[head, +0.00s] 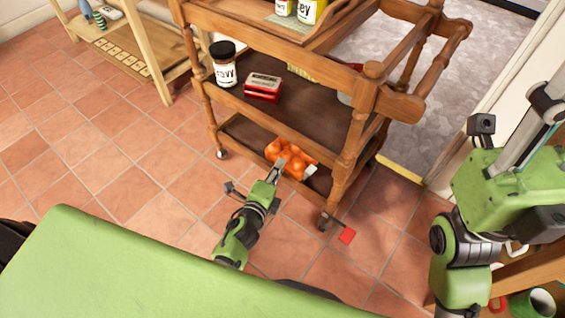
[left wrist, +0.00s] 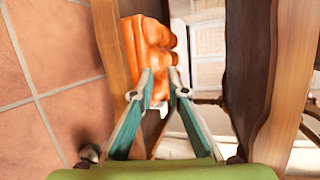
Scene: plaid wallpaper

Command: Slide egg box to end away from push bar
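The orange egg box (head: 290,157) sits on the bottom shelf (head: 240,131) of a wooden cart, towards the right part of that shelf. In the left wrist view the egg box (left wrist: 148,50) is at the upper middle, lying along a wooden edge. My left gripper (head: 280,166) reaches in at the front of the shelf. Its two fingertips (left wrist: 163,76) are apart with nothing held between them, by the near end of the box; I cannot tell whether they touch it. The cart's push bar (head: 455,30) is at its right end. My right arm is at the right edge; its fingers are not visible.
The middle shelf above carries a dark-lidded jar (head: 223,66) and a red tin (head: 263,86). A turned cart leg (head: 340,175) stands just right of the egg box. The bottom shelf left of the box looks clear.

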